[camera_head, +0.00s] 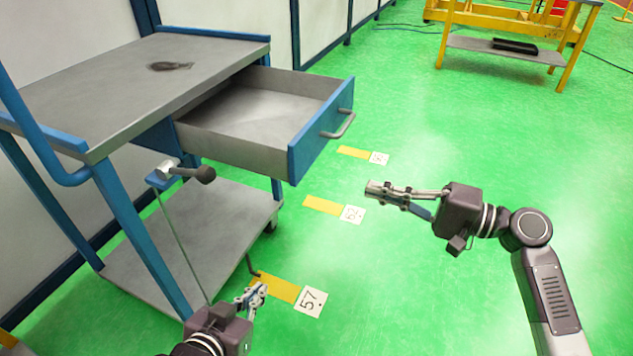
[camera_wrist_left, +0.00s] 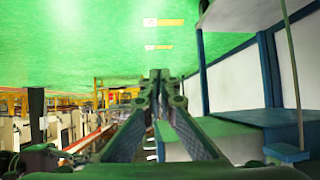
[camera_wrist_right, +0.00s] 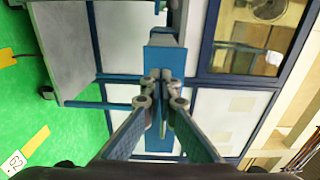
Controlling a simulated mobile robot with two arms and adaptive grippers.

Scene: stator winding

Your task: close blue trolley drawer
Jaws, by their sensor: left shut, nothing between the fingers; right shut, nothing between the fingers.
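The blue trolley (camera_head: 150,55) stands at the left in the head view. Its drawer (camera_head: 240,125) is pulled out towards the right and looks empty. The drawer has a blue front with a grey bar handle (camera_head: 340,126). In the right wrist view the blue drawer front (camera_wrist_right: 165,57) is straight beyond the fingers. My right gripper (camera_head: 372,188) is shut and empty, to the right of and apart from the drawer front. My left gripper (camera_head: 260,290) is shut and empty, low beside the trolley's lower shelf; it also shows in the left wrist view (camera_wrist_left: 160,75).
A dark flat item (camera_head: 170,66) lies on the trolley top. A bracket with a dark knob (camera_head: 205,174) sticks out at the trolley's near side. The lower shelf (camera_head: 215,215) is bare. Green floor with numbered markers is open to the right. A yellow workbench (camera_head: 510,20) stands far back.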

